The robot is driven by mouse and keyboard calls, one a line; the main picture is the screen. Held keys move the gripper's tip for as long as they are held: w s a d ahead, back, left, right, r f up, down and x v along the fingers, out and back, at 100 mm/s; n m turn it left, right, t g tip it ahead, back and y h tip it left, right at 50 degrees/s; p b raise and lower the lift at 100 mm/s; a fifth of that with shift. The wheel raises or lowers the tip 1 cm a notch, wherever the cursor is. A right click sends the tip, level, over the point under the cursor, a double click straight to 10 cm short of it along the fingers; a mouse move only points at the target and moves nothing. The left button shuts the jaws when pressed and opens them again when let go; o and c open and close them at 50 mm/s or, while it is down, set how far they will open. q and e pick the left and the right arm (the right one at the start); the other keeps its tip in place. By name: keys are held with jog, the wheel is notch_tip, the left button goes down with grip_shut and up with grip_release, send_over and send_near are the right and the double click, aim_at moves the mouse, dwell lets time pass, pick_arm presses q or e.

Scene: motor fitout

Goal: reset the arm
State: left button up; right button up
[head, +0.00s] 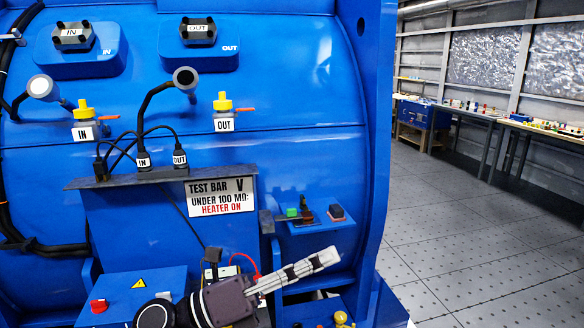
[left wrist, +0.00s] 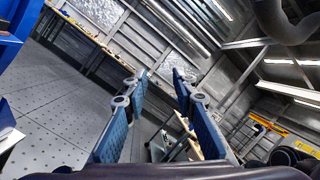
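My left gripper (head: 326,259) is low in the middle of the head view, in front of the blue motor housing (head: 290,100). Its pale fingers point up and to the right, seen nearly edge-on. In the left wrist view the two fingers of the left gripper (left wrist: 160,77) stand apart with nothing between them, so it is open and empty. My right gripper is in neither view.
A test bar sign (head: 221,195) and a small shelf (head: 315,225) with switches are on the housing above the gripper. A blue box (head: 140,292) with a red button is left of it. Open floor (head: 450,230) and workbenches (head: 480,115) lie to the right.

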pick_arm(q)
jog(key=w+a+f+n+t+y, duration=0.35)
jog(key=a+n+t+y, duration=0.3)
jog(key=n, duration=0.55)
jog(key=w+a+f+n+t+y, duration=0.2)
jog(key=w+a+n+t+y, duration=0.2)
jog(key=a+n+t+y, duration=0.55)
jog(key=s+a+f+n+g+y, duration=0.2)
jog(key=a+f+n+g, duration=0.15)
jog(key=f+n, duration=0.35)
jog(key=s+a+f+n+g+y, duration=0.25)
jog(key=f+n+g, duration=0.2)
jog(key=f, duration=0.45)
jog(key=s+a+f+n+g, duration=0.1)
jog(key=s+f+n+g, duration=0.3)
jog(key=s+f, duration=0.75)
jog(key=s+a+f+n+g, duration=0.25)
jog(key=s+f+g, duration=0.5)
jog(key=s, duration=0.75)
notch_tip(320, 180, down, 26)
jog(key=s, duration=0.2)
jog(key=s+a+f+g, duration=0.1)
jog(key=s+a+f, duration=0.1)
jog(key=s+f, duration=1.4)
jog(key=shift+s+f+g, duration=0.2)
jog(key=shift+s+g, duration=0.15)
jog(key=shift+s, duration=0.1)
